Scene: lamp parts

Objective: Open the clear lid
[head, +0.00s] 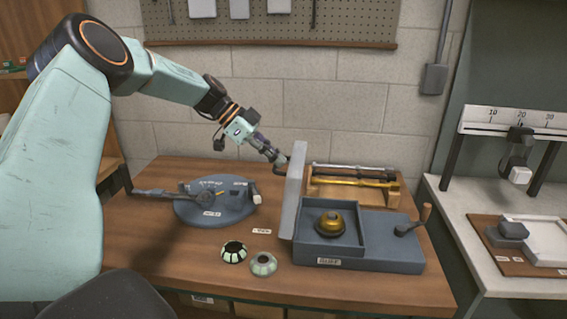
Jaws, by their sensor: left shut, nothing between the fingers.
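The lid (293,195) is a pale grey panel. It stands nearly upright along the left side of a blue-grey box (343,258), so the box is open on top. A gold domed part (331,223) sits inside the box. My left gripper (279,160) is shut and empty, at the left of the lid's upper part. I cannot tell whether its fingertips touch the lid. My right gripper is not in view.
A blue-grey round plate (214,212) with small parts lies at the left of the table (190,262). Two small ring-shaped parts, one dark (233,252) and one pale (263,265), lie in front. Behind the box is a wooden rack (355,194) with metal rods. A crank handle (413,222) rises right of the box.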

